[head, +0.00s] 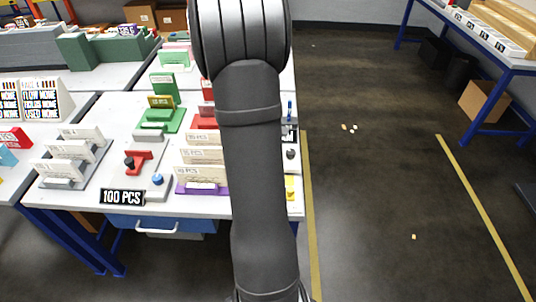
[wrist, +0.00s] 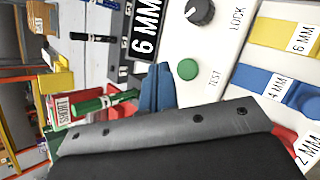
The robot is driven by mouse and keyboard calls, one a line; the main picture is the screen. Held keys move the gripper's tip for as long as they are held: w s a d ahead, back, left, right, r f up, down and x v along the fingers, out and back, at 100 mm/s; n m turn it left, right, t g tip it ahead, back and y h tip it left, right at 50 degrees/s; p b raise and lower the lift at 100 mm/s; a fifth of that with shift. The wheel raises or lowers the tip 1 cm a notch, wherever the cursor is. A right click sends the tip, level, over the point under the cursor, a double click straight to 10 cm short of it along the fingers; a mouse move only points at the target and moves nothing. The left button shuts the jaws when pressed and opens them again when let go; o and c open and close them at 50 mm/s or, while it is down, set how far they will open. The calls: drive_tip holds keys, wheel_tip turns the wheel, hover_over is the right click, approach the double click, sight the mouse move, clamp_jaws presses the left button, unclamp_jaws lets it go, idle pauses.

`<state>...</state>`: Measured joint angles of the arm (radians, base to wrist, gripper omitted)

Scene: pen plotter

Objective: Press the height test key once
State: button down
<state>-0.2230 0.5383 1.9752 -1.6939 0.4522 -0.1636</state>
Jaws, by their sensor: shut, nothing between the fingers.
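The height test key is a round green button (wrist: 187,69) marked TEST on a light panel (wrist: 215,55) in the wrist view. A black knob (wrist: 201,12) marked LOCK sits above it. A black sign (wrist: 146,28) reads 6 MM. My gripper (wrist: 170,142) shows as a large dark shape with a grey edge along the bottom of the wrist view. It is shut and empty, and its fingertips are not clear. The green key looks uncovered, with a gap between it and the grey edge. In the head view my arm hides the gripper and most of this panel.
Right of the key are yellow (wrist: 280,38), blue (wrist: 275,88) and red (wrist: 290,140) blocks with MM labels. The head view shows a crowded white table (head: 115,150) left of my arm.

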drive_tip(key=shift+r, duration=1.1)
drive_tip(key=shift+r, duration=1.85)
